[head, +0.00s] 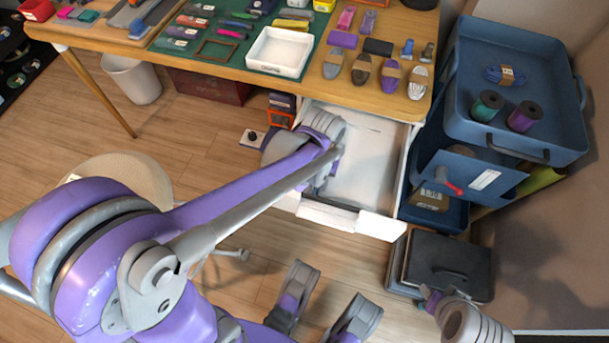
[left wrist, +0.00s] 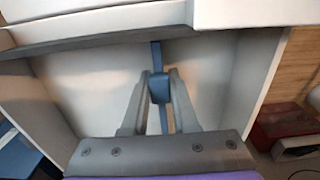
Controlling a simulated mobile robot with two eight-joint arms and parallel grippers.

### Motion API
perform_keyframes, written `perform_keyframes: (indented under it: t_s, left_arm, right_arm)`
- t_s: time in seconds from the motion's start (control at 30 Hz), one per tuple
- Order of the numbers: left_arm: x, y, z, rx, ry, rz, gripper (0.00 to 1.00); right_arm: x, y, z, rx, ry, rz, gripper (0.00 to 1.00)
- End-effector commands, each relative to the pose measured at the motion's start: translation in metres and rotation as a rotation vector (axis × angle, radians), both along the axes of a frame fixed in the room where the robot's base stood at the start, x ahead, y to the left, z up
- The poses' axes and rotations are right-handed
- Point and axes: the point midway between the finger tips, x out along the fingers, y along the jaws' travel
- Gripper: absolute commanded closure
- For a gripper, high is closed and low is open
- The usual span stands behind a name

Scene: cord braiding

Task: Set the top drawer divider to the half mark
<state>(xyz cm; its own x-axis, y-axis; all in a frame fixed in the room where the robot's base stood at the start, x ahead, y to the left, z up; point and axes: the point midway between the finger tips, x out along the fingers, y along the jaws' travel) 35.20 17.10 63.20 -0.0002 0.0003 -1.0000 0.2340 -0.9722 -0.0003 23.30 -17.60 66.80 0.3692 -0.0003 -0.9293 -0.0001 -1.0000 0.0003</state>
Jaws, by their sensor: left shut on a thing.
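The white top drawer (head: 330,217) is pulled open below the workbench. In the left wrist view, a thin blue divider (left wrist: 156,55) stands across the drawer (left wrist: 250,80), with bare floor on both sides. My left gripper (left wrist: 159,82) is shut on the divider's thicker blue block. In the head view, my left gripper (head: 328,172) is down in the left part of the drawer, and my arm hides the divider. No half mark can be made out. My right gripper (head: 338,288) is open and empty, low in front of the drawer.
The wooden workbench (head: 300,92) overhangs the drawer's back and holds a white tray (head: 280,52) and several tools. A blue cart (head: 545,145) with spools stands close on the right. Dark cases (head: 450,262) lie on the floor at the right. A red box (left wrist: 283,122) is beside the drawer.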

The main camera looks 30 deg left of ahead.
Motion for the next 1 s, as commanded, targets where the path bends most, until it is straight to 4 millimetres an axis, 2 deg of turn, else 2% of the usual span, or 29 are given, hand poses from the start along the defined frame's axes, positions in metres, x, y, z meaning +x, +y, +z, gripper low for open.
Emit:
perform_keyframes:
  t_s: [0.03, 0.1, 0.2, 0.57, 0.6, 0.63, 0.67, 1.0]
  left_arm:
    - [0.003, -0.014, 0.001, -0.003, -0.001, -0.008, 1.00]
    - [0.007, -0.028, 0.001, -0.003, -0.001, -0.008, 1.00]
    - [0.009, -0.040, 0.001, -0.001, 0.000, -0.004, 1.00]
    - [0.010, -0.045, 0.000, -0.001, 0.000, 0.000, 1.00]
    - [0.010, -0.045, 0.000, -0.001, 0.000, 0.000, 0.66]
    - [0.010, -0.045, 0.000, -0.001, 0.000, 0.000, 0.60]
    - [0.010, -0.045, 0.000, -0.001, 0.000, 0.000, 0.57]
    - [0.010, -0.044, 0.004, -0.001, 0.000, 0.000, 0.57]
  right_arm:
    - [0.000, 0.000, 0.002, 0.000, -0.001, 0.000, 0.56]
    - [-0.001, 0.000, 0.004, 0.000, -0.001, 0.000, 0.56]
    - [-0.001, 0.000, 0.005, 0.000, -0.001, 0.000, 0.56]
    - [-0.001, 0.000, 0.004, 0.000, -0.001, 0.000, 0.56]
    - [-0.001, 0.000, 0.004, 0.000, -0.001, 0.000, 0.56]
    - [-0.001, 0.000, 0.004, 0.000, -0.001, 0.000, 0.56]
    - [-0.001, 0.000, 0.004, 0.000, -0.001, 0.000, 0.56]
    - [-0.001, 0.000, 0.006, 0.000, -0.002, 0.000, 0.56]
